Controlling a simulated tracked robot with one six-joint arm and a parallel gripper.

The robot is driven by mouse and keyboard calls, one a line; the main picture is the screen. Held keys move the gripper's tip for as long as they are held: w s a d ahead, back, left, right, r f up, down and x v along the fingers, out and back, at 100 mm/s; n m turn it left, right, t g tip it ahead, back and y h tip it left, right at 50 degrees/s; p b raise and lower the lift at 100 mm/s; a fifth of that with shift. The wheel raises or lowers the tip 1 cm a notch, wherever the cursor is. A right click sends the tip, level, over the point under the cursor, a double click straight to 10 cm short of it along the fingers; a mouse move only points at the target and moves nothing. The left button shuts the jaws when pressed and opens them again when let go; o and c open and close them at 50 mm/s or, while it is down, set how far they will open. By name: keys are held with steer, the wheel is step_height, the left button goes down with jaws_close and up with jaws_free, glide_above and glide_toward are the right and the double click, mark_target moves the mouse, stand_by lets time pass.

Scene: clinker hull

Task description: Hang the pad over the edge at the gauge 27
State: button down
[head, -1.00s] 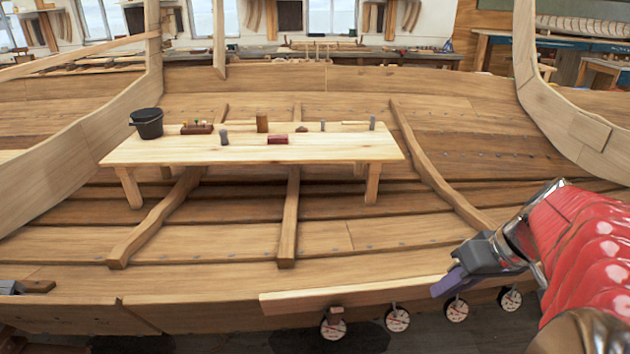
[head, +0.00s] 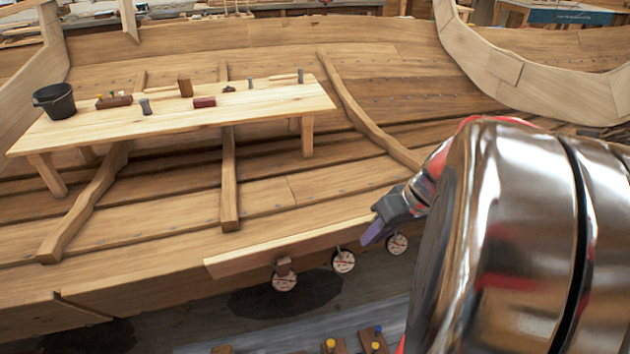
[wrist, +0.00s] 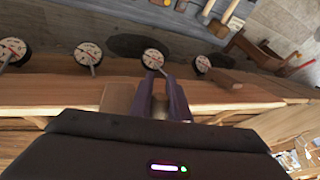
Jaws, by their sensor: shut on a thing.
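My gripper is at the hull's near edge (head: 300,244), in line with the row of dials. Round white gauges hang below this edge: a left one (head: 284,281), a middle one (head: 344,261) and a right one (head: 397,244). Their numbers are too small to read. I cannot tell whether the pad touches the edge.
A plank table (head: 260,107) inside the hull holds a black bucket (head: 55,101) and several small items. My arm hides the right side.

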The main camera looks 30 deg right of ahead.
steer(key=shift+w+d+f, duration=0.1)
steer(key=shift+w+f, duration=0.25)
steer(key=shift+f, duration=0.55)
steer(key=shift+w+d+f, duration=0.1)
steer(key=shift+w+f, duration=0.2)
steer(key=shift+f, duration=0.6)
steer(key=shift+w+f, duration=0.35)
steer(key=shift+f, duration=0.55)
steer(key=shift+f, duration=0.1)
steer(key=c, duration=1.6)
jaws_free()
steer(key=v, duration=1.3)
steer(key=shift+s+d+r, duration=0.1)
steer(key=shift+s+r, duration=0.05)
steer(key=shift+r, duration=0.15)
